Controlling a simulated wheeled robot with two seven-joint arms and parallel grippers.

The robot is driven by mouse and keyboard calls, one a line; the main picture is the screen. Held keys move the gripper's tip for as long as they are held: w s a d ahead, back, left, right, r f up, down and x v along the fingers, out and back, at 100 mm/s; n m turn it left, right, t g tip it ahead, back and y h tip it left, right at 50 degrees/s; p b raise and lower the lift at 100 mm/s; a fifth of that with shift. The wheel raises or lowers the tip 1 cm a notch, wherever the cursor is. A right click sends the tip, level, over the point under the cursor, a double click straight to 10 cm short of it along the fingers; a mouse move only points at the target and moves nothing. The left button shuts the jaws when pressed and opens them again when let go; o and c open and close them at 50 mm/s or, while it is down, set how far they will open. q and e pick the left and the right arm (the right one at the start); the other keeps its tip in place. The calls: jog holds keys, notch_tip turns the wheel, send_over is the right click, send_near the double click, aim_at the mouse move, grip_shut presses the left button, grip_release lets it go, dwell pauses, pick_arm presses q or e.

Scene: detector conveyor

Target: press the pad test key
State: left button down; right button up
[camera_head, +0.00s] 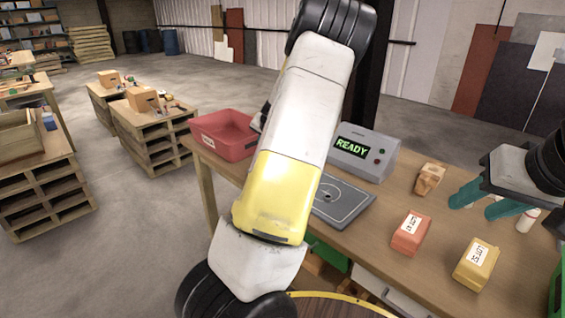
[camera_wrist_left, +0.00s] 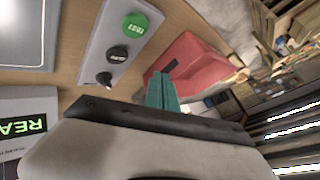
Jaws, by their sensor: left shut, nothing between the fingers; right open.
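In the left wrist view, a round green key (camera_wrist_left: 135,26), its turned label looking like TEST, sits on a grey strip (camera_wrist_left: 101,42) with a black button (camera_wrist_left: 118,54) and a black knob (camera_wrist_left: 104,78). The strip is hidden behind my left arm in the head view. The grey pad (camera_head: 342,201) lies on the table, and its corner shows in the left wrist view (camera_wrist_left: 25,65). My left gripper (camera_wrist_left: 157,77) is shut and empty, beside the strip and apart from the key, with the red bin behind it. My right gripper (camera_head: 472,207) is open and empty above the table's right side.
A red bin (camera_head: 222,136) stands at the table's left end. A grey box (camera_head: 365,154) shows READY behind the pad. A brown block (camera_head: 430,178), a red packet (camera_head: 410,233), a yellow packet (camera_head: 476,264) and a white bottle (camera_head: 527,220) stand to the right.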

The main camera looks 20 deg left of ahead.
pick_arm(q)
jog(key=shift+f, duration=3.9)
jog(key=shift+f, duration=0.4)
jog(key=shift+f, duration=0.45)
jog(key=shift+r, duration=0.85)
jog(key=shift+r, duration=2.55)
